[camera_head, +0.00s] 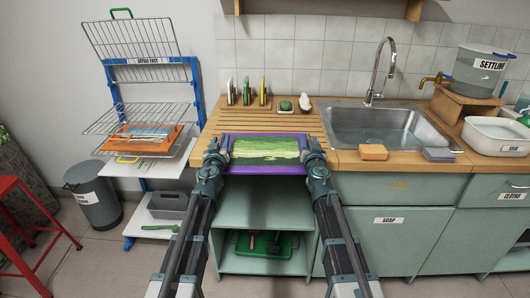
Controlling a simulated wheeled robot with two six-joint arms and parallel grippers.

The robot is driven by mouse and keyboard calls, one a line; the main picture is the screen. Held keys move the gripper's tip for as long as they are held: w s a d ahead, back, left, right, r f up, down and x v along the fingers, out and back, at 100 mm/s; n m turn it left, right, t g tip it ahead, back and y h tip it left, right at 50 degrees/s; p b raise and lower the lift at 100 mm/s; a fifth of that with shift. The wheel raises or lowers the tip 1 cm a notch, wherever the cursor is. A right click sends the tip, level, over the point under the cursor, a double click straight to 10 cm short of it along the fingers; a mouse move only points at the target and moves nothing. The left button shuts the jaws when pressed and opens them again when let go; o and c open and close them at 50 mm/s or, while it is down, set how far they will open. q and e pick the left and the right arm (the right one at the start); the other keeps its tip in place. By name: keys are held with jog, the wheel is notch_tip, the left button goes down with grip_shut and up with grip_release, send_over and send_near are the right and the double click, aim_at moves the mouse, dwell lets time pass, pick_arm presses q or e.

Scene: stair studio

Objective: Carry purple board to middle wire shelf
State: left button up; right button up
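The purple board (266,150), a purple-framed panel with a green and yellow picture on it, is at the front edge of the wooden counter, roughly level. My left gripper (217,160) is at its left edge and my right gripper (313,158) at its right edge. Both appear shut on the board, though the fingertips are small. A blue-framed rack (196,88) stands to the left. Its middle wire shelf (110,118) looks empty on top. Below it lies an orange board (172,138). An upper wire shelf (130,38) with a green handle is tilted up.
A sink (385,128) with a tall tap is right of the board. Several upright tools (246,92) stand at the counter's back. A grey bin (95,196) and red stool (30,225) are at lower left. A white ledge (150,168) juts below the rack. Floor is free before the rack.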

pick_arm(q)
grip_shut()
pick_arm(e)
grip_shut()
pick_arm(q)
jog(key=shift+d, duration=0.15)
pick_arm(e)
jog(key=shift+a, duration=0.15)
dwell(0.6)
